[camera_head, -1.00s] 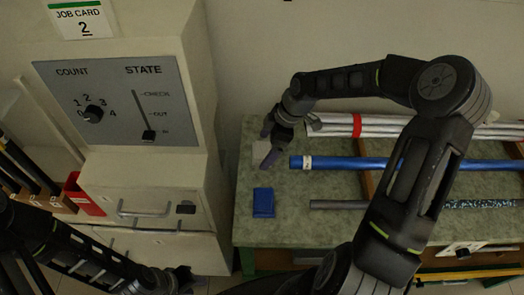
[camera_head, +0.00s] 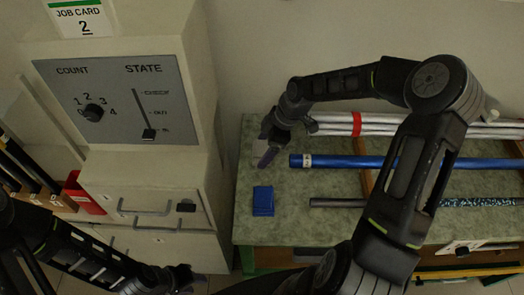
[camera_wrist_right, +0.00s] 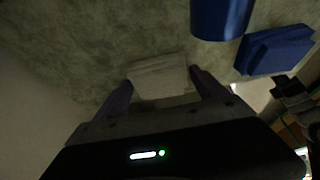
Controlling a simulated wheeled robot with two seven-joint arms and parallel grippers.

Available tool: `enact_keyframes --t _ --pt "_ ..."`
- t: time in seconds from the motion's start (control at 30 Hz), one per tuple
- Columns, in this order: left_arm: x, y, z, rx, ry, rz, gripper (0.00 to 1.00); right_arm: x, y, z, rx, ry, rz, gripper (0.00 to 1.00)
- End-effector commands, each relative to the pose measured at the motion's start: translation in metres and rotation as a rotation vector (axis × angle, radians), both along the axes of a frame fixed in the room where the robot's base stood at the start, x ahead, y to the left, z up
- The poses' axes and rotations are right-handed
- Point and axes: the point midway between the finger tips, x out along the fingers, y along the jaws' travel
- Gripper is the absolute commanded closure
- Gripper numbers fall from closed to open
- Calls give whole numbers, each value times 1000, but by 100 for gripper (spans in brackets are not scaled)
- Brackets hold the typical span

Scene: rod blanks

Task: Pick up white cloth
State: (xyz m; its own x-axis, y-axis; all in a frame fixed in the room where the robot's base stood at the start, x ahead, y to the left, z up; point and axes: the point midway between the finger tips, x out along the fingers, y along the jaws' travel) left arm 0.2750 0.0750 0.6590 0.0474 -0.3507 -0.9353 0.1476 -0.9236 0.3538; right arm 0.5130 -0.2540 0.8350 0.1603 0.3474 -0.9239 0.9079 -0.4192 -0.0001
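The white cloth (camera_wrist_right: 160,78) is a small pale folded square on the green speckled table top (camera_wrist_right: 85,62). In the right wrist view it lies between the two purple fingers of my right gripper (camera_wrist_right: 162,88), which are apart on either side of it. In the head view the right gripper (camera_head: 266,147) is over the table's left end, and only a pale bit of cloth (camera_head: 260,153) shows beside it. I cannot tell whether the fingers touch the cloth. My left gripper (camera_head: 188,281) is low in front of the cabinet, far from the cloth; its opening is unclear.
A blue folded cloth (camera_head: 263,201) lies just in front of the right gripper. A blue rod (camera_head: 340,162), a grey rod (camera_head: 338,203) and white rods (camera_head: 335,124) lie to the right. A cabinet (camera_head: 120,100) with a dial panel and a red bin (camera_head: 84,195) stand left.

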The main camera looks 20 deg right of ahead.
Motion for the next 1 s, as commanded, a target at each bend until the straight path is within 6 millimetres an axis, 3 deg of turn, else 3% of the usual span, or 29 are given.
enact_keyframes --t 0.5,0.77,1.0 --pt "0 0 0 0 0 0 64 0 0 0 0 0 0 61" --pt "0 0 0 0 0 0 64 0 0 1 0 -1 0 62" --pt "0 0 -4 -1 -1 -1 64 1 -1 26 -3 -4 -1 62"
